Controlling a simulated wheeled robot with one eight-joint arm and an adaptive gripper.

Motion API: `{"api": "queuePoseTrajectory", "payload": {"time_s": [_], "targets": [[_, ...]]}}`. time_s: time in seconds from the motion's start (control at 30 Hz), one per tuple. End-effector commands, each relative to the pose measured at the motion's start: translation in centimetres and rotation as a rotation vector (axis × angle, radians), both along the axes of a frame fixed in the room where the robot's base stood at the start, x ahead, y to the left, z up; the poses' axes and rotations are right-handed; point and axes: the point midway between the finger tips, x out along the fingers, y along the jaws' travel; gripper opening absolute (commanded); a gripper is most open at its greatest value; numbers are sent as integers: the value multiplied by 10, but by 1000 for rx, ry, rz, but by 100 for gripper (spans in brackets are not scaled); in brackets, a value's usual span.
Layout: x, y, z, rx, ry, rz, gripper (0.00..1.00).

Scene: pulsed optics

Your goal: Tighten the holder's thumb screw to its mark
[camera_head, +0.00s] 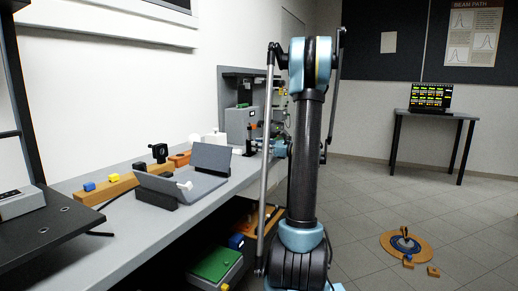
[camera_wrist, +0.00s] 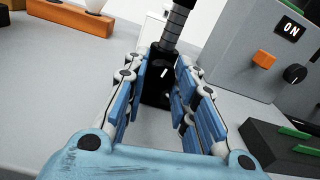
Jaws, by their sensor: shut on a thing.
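The holder (camera_wrist: 152,62) is a black upright body with a dark ringed post rising from it, in the middle of the wrist view. Its thumb screw (camera_wrist: 160,88) is black, faces me between my fingers, and blends into the body. A short white line shows on the black front; I cannot tell if it meets another mark. My gripper (camera_wrist: 160,75) has its blue padded fingers on both sides of the screw and is shut on it. In the head view my gripper (camera_head: 279,148) is small beside the holder (camera_head: 250,140), at the bench's far end.
A grey box (camera_wrist: 245,45) with an ON label, orange switch and black knob stands right of the holder. A black block with green strips (camera_wrist: 285,145) lies nearer right. A wooden rail (camera_wrist: 70,15) is at upper left. The grey bench (camera_head: 130,240) is bare near its front edge.

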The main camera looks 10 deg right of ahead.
Motion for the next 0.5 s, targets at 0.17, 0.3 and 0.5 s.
{"api": "queuePoseTrajectory", "payload": {"time_s": [0.17,0.3,0.5], "targets": [[1,-1,0,-54,-75,-3,1],[1,-1,0,-94,-130,-3,1],[1,-1,0,-105,-146,-3,1]]}}
